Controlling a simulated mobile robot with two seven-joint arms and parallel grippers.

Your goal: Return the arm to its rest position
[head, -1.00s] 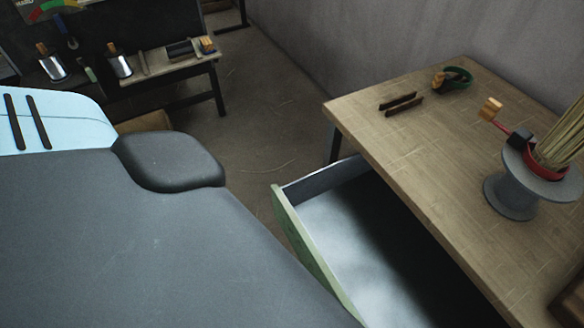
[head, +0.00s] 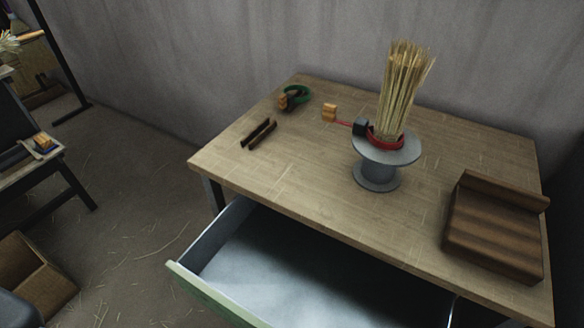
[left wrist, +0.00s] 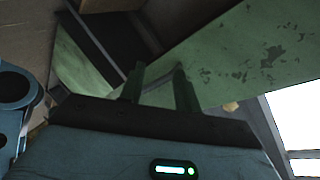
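My left gripper is outside the head view. My right gripper is in neither view.
An open, empty-looking drawer (head: 235,247) juts from the wooden table (head: 300,180).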

